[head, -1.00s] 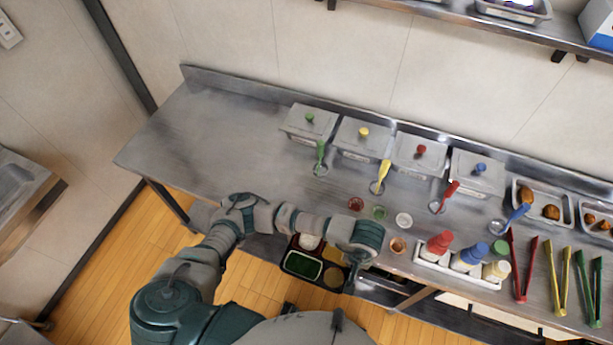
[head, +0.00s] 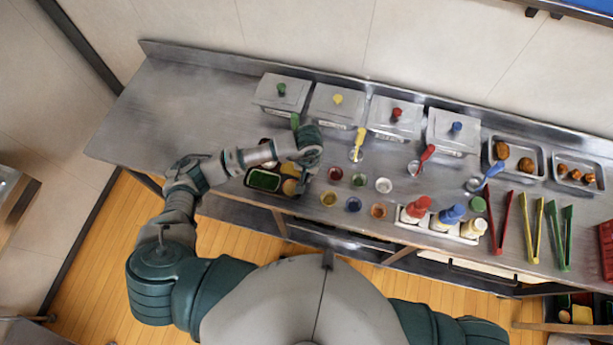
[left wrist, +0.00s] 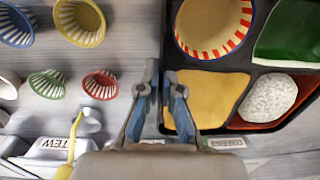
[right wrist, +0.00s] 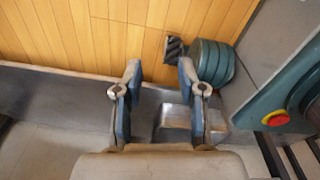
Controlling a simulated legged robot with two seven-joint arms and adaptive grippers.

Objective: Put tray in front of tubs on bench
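The black bento tray (head: 266,192) is over the front edge of the bench (head: 170,120), left of the small cups. It holds green, yellow, white and red food and a striped cup, seen in the left wrist view (left wrist: 210,66). My left gripper (head: 302,170) is shut on the tray's side wall, one finger inside and one outside (left wrist: 161,85). Lidded grey tubs with green (head: 270,101), yellow (head: 328,112), red (head: 385,124) and blue (head: 445,138) knobs line the back. Whether the tray touches the bench is unclear. My right gripper (right wrist: 160,85) is open and empty, above the floor.
Several small cups (head: 353,204) stand just right of the tray. A bottle rack (head: 440,228), ladles (head: 422,160), coloured tongs (head: 533,228) and metal food pans (head: 573,172) are farther right. The bench's left end is clear.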

